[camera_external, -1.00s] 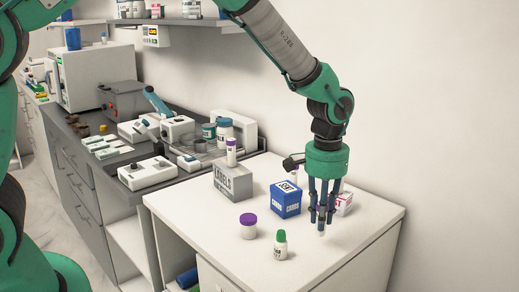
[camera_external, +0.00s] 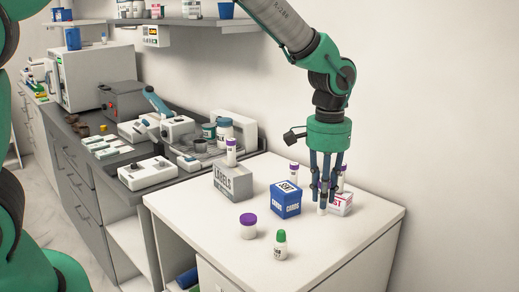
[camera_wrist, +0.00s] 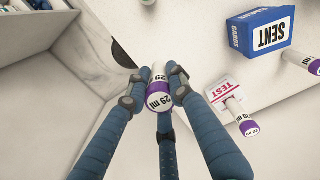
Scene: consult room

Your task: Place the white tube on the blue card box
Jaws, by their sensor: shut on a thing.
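My gripper (camera_external: 323,202) is shut on a white tube with a purple band, marked "29 ml"; it shows between my fingers in the wrist view (camera_wrist: 159,90). In the external view only the tube's white lower end (camera_external: 322,210) shows below the fingertips, seemingly just above the table. The blue card box (camera_external: 286,200), with a white top marked "SENT", stands on the table left of my gripper. It is at the upper right in the wrist view (camera_wrist: 258,32). No tube shows on its top.
A red-and-white TEST box (camera_external: 341,204) stands behind my gripper with a similar tube on it. Another tube (camera_external: 294,172) is behind the blue box. A grey LABELS box (camera_external: 233,181) carries a tube. A purple-lidded jar (camera_external: 248,226) and green-capped bottle (camera_external: 281,245) stand in front.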

